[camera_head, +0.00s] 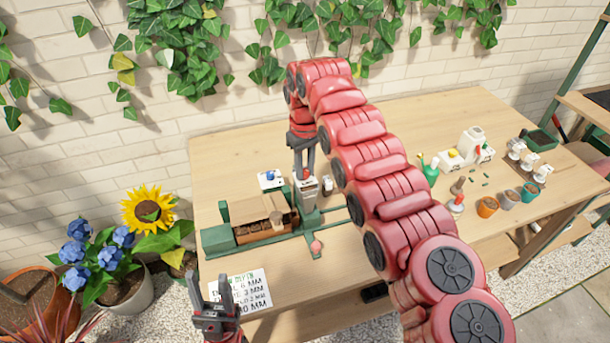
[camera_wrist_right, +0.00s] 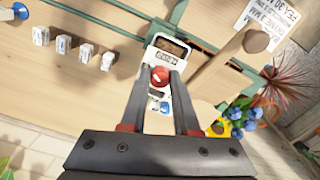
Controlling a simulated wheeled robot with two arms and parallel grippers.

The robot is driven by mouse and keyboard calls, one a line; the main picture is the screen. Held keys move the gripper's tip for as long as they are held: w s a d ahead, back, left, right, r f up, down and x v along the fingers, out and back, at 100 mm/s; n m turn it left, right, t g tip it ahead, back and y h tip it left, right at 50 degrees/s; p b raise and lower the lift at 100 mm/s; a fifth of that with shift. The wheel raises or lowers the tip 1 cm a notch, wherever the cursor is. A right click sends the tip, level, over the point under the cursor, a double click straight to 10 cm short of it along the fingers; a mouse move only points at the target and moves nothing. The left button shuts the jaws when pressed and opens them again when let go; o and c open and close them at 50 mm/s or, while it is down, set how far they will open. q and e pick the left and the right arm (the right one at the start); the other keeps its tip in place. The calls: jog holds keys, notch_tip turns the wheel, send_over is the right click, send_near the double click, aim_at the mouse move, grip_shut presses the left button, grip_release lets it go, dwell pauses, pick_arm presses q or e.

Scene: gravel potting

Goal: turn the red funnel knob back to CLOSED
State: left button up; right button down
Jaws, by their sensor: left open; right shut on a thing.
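The red funnel knob (camera_wrist_right: 160,75) sits on the front of a pale unit with a dark window and a small label (camera_wrist_right: 167,58) in the right wrist view. My right gripper (camera_wrist_right: 160,82) is shut on this knob, one finger on each side. Which mark the knob points to is too small to read. In the head view the funnel unit (camera_head: 307,193) stands on the bench, with my right gripper (camera_head: 304,172) reaching down onto it from above. My left gripper (camera_head: 211,292) is open and empty near the bench's front left edge, away from the funnel.
A wooden tray with brown fill (camera_head: 262,228) stands left of the funnel. A white box with a blue knob (camera_head: 270,179) stands behind it. A printed card (camera_head: 240,292) lies at the front left. Several pots (camera_head: 488,206) and bottles stand at right. My right arm crosses above the bench.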

jog(key=m+b, duration=0.1)
jog(key=m, duration=0.1)
jog(key=shift+f+m+b, duration=0.1)
jog(key=shift+m+b, duration=0.2)
jog(key=shift+m, duration=0.1)
jog(key=m+b, duration=0.1)
jog(key=m, duration=0.1)
jog(key=shift+m, duration=0.4)
jog(key=m, duration=0.3)
jog(key=shift+m, duration=2.1)
jog(key=c, duration=0.6)
grip_release()
jog(key=shift+c, duration=0.2)
jog(key=shift+r, duration=0.25)
